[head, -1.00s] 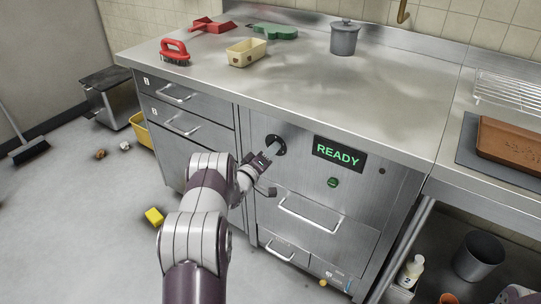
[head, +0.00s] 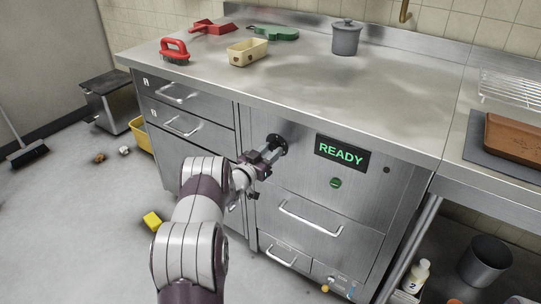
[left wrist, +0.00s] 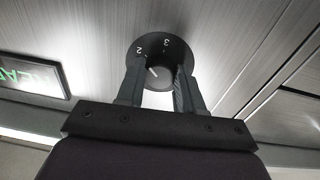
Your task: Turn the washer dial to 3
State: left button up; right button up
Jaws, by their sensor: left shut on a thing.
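The washer dial (head: 277,144) is a dark round knob on the steel front panel, left of the green READY display (head: 342,153). My left gripper (head: 270,153) is at the dial, shut on its knob. In the left wrist view the dial (left wrist: 156,52) shows the numerals 2 and 3 on its upper rim. The two fingers of the left gripper (left wrist: 160,85) stand on either side of the knob. A short white mark on the knob sits below the 2, slanting up-left. The rest of the dial's scale is hidden. My right gripper is out of view.
A green button (head: 336,183) sits below the display, and a drawer handle (head: 310,218) lies below the dial. The counter above holds a red brush (head: 174,50), a cream tub (head: 247,52) and a grey canister (head: 346,38). A yellow block (head: 152,221) lies on the floor.

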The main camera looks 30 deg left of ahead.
pick_arm(q)
jog(key=m+b, duration=0.1)
jog(key=m, duration=0.3)
jog(key=shift+f+m+b, duration=0.15)
jog(key=shift+m+b, duration=0.15)
jog(key=shift+b, duration=0.1)
jog(key=m+b, duration=0.2)
jog(key=m, duration=0.2)
jog(key=shift+a+m, duration=0.1)
jog(key=shift+m, duration=0.3)
jog(key=o, duration=1)
jog(key=shift+r, duration=0.2)
jog(key=shift+o, duration=0.2)
jog(key=s+a+p, duration=0.1)
jog(key=s+p, duration=0.2)
jog(key=s, duration=0.9)
jog(key=shift+s+a, duration=0.3)
jog(key=shift+a, duration=0.05)
